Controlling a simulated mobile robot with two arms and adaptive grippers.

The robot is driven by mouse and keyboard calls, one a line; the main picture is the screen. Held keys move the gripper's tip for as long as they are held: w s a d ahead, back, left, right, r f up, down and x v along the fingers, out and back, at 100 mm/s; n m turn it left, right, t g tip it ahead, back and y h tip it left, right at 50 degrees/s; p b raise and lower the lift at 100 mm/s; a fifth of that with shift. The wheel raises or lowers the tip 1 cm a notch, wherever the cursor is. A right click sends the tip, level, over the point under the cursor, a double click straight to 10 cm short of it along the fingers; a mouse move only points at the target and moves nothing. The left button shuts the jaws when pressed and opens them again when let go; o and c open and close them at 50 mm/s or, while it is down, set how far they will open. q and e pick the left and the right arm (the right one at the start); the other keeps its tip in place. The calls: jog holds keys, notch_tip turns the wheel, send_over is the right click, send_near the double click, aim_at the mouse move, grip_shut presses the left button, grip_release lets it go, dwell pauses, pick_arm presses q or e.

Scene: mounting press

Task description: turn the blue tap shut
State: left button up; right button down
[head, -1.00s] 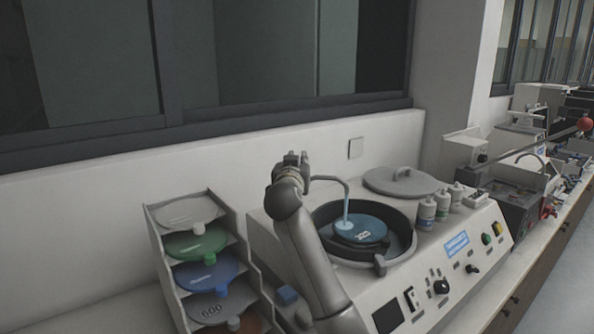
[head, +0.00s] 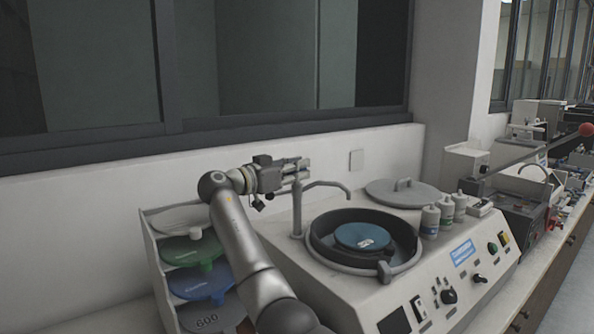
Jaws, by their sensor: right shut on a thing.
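The tap is a grey upright post (head: 297,212) with a thin spout (head: 328,185) that bends down over the round polishing bowl (head: 318,248). No water stream shows under the spout. My right gripper (head: 299,169) is at the top of the post, pointing right, and is shut on the tap's handle. The handle is hidden by the fingers, and I see no blue on it. In the bowl lies a blue disc (head: 362,236) with a pale mark. My left gripper is not in view.
A rack of coloured discs (head: 195,247) stands left of the machine, close to my right arm. A grey lid (head: 403,192) and several white bottles (head: 445,210) sit behind and right of the bowl. The wall (head: 70,225) is close behind.

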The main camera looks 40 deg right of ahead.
jog(key=shift+m+g, duration=0.5)
jog(key=shift+g, duration=0.3)
jog(key=c, duration=1.5)
grip_release()
jog(key=shift+c, duration=0.2)
jog(key=shift+r, duration=0.1)
notch_tip(320, 180, up, 10)
jog(key=shift+f, duration=0.15)
